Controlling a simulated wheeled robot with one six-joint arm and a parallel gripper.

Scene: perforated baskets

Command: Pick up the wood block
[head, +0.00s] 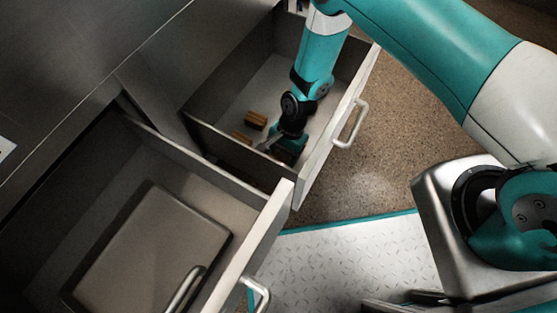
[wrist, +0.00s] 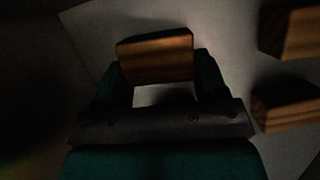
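A wood block (wrist: 155,57) sits between the two fingers of my gripper (wrist: 160,80) in the wrist view. The fingers lie flush against its two ends, with no clear gap on either side. My gripper (head: 287,149) is low inside the farther open drawer in the head view, where it hides this block. Two other wood blocks lie to its right in the wrist view, an upper one (wrist: 291,33) and a lower one (wrist: 285,105). In the head view, two wood blocks, one farther (head: 256,120) and one nearer (head: 241,136), lie left of my gripper.
The farther drawer (head: 240,152) has grey walls close around my gripper and a handle (head: 351,124) on its front. A nearer open drawer (head: 262,235) holds a flat metal lidded item (head: 150,250).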

